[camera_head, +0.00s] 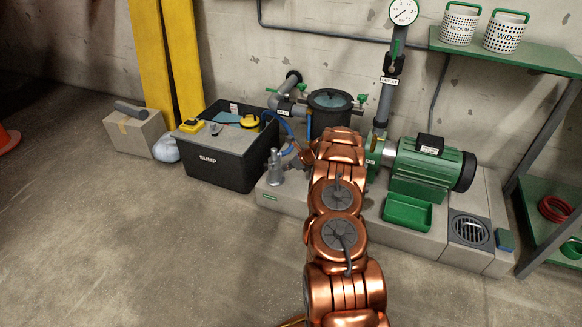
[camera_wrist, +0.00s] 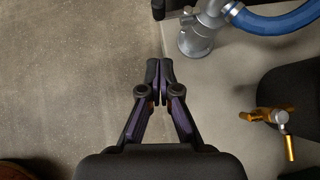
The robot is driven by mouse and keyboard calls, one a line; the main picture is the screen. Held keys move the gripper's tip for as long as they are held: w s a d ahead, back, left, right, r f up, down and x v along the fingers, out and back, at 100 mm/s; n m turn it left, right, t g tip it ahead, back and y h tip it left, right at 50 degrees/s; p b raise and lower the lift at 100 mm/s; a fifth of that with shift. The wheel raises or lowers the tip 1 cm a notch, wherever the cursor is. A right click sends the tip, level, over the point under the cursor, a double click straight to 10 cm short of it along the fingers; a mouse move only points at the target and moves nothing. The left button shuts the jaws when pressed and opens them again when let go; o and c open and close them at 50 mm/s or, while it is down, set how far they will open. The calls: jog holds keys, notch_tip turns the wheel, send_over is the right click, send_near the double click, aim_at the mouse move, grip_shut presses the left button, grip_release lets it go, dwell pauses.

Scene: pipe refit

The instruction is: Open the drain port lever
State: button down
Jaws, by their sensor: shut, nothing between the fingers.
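My gripper (camera_wrist: 160,72) is shut and empty in the wrist view, its dark fingertips together above the concrete plinth edge. To its right, a brass-coloured valve (camera_wrist: 278,116) with a short yellow-orange lever (camera_wrist: 290,148) sits against a dark rounded body. At the top, a grey metal port (camera_wrist: 198,38) carries a blue hose; a dark piece (camera_wrist: 158,8) is cut off beside it. No label shows here, so I cannot tell which is the drain port. The fingers touch neither. In the head view the grey port (camera_head: 275,168) stands left of my arm, which hides my gripper.
A black sump box (camera_head: 222,170) stands left of the plinth. The dark strainer pot (camera_head: 330,108) is behind my arm. A green pump (camera_head: 428,168), a green tray (camera_head: 407,212) and a floor drain (camera_head: 469,230) are right. The floor at front left is clear.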

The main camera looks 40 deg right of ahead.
jog(key=w+a+f+b, duration=0.2)
jog(key=w+f, duration=0.1)
jog(key=w, duration=0.3)
jog(key=shift+w+a, duration=0.3)
dwell(0.5)
